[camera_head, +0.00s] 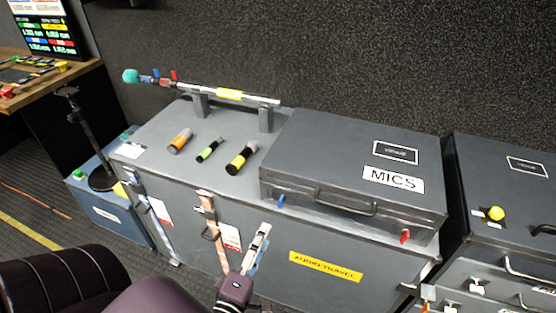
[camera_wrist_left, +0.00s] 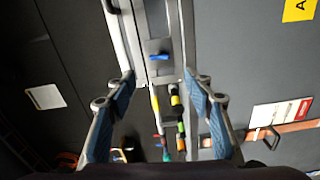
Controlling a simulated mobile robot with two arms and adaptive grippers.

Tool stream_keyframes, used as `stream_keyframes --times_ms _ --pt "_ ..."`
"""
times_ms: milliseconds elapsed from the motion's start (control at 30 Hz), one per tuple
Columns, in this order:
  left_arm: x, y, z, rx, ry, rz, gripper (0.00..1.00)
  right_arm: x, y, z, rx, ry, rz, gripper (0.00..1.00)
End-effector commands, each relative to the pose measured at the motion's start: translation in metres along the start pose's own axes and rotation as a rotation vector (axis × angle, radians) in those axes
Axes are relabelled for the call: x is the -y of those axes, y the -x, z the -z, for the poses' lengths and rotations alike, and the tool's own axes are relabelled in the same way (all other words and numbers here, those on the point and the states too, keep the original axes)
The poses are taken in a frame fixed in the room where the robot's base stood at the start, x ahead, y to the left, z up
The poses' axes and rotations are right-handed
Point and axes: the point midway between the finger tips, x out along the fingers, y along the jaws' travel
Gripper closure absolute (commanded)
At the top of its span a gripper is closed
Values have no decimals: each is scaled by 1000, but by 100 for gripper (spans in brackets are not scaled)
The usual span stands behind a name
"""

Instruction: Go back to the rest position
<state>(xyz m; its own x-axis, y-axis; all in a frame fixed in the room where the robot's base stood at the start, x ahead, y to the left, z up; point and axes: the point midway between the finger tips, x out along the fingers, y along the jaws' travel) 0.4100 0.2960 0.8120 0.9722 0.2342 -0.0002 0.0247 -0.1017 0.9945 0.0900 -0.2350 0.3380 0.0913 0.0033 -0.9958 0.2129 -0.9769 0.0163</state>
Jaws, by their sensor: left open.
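My left gripper (camera_head: 257,248) is in front of the grey audio travel case (camera_head: 322,240), its arm coming in from the lower left of the head view. Its fingers point up and stand clear of the case top. In the left wrist view the blue-padded fingers (camera_wrist_left: 160,88) are spread apart, with nothing held between them. The case front and a blue latch (camera_wrist_left: 159,57) show beyond them. My right gripper is not in view.
A closed MICS case (camera_head: 345,160) sits on the travel case. Orange (camera_head: 180,141), green (camera_head: 209,150) and yellow (camera_head: 241,158) banded cylinders lie beside it. A boom pole (camera_head: 229,95) rests on supports behind. More cases (camera_head: 500,190) stand right; a black stand (camera_head: 88,140) stands left.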

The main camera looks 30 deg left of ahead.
Motion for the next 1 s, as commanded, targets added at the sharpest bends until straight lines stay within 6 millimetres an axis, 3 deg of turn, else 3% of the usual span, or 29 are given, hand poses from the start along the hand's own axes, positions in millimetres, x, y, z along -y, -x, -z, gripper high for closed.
stream_keyframes --times_ms 233,367,467,533,667,833,1000 --pt "4 0 -2 5 -8 7 52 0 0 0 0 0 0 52" --pt "38 2 -16 54 -96 68 52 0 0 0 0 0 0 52" --pt "93 11 -39 144 -244 167 52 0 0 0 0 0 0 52" --pt "142 24 -56 233 -375 251 52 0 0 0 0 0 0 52" --pt "231 62 -82 425 -625 397 52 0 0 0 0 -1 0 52" --pt "339 135 -94 727 -944 567 52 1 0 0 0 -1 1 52" --pt "421 225 -79 1073 -1233 702 52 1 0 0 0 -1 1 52"
